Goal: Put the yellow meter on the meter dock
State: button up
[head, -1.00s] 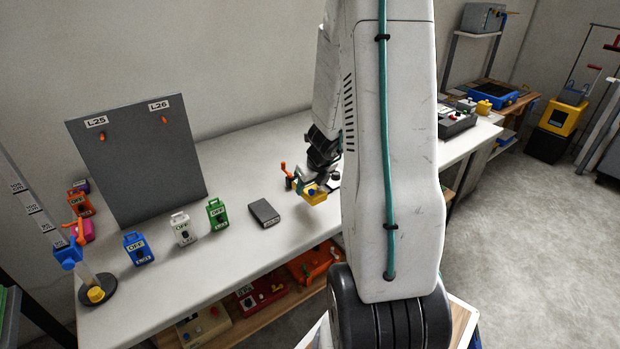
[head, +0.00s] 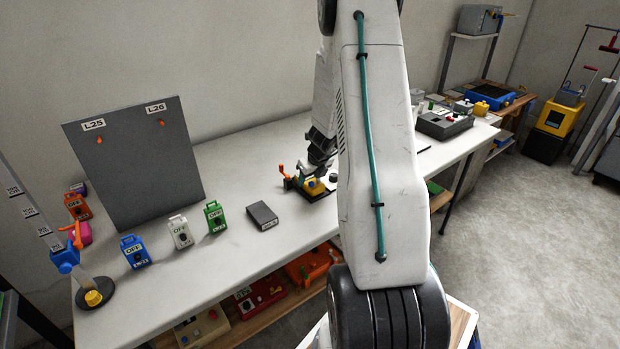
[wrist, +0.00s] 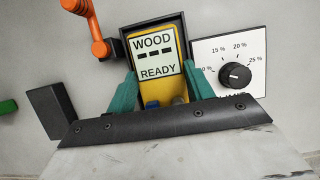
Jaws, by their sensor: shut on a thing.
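The yellow meter (wrist: 158,89) shows a pale display reading "WOOD READY" in the wrist view. My gripper (wrist: 162,92) is shut on it, with a teal finger on each side. A dark-rimmed frame (wrist: 126,34), apparently the meter dock, surrounds the meter's far end and sides. The meter appears within this frame; whether it rests on its floor cannot be told. In the head view the yellow meter (head: 314,187) is low at the bench, under my gripper (head: 316,176). The near end of the meter is hidden by my gripper.
A dial panel (wrist: 230,68) with percent marks is right of the frame. An orange lever (wrist: 100,40) stands to its left. A dark grey block (head: 262,215) and green (head: 214,217), white (head: 180,232) and blue (head: 135,251) "OFF" boxes stand left on the bench.

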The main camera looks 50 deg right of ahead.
jog(key=o, duration=1.2)
jog(key=shift+f, duration=0.15)
jog(key=d+v, duration=0.1)
jog(key=v, duration=1)
jog(key=s+a+r+n+y, duration=0.1)
jog(key=a+r+n, duration=0.45)
jog(key=a, duration=0.35)
jog(key=s+a+r+n, duration=0.1)
jog(key=a+r+n, duration=0.4)
jog(key=a+n, duration=0.3)
jog(key=s+a+r+n+y, duration=0.1)
jog(key=s+a+r+n, duration=0.1)
jog(key=a+r+n, duration=0.6)
jog(key=s+a+n+g, duration=0.1)
jog(key=s+a+n, duration=0.3)
jog(key=s+n, duration=0.1)
jog(key=s+a+n+g, duration=0.1)
jog(key=s+a+n, duration=0.4)
jog(key=s+n, duration=0.1)
jog(key=s+a+r+n+g+h, duration=0.1)
jog(key=s+a+n, duration=0.3)
jog(key=s+n, duration=0.2)
jog(key=shift+s+a+r, duration=0.15)
jog(key=shift+s+a, duration=0.25)
jog(key=shift+s, duration=0.35)
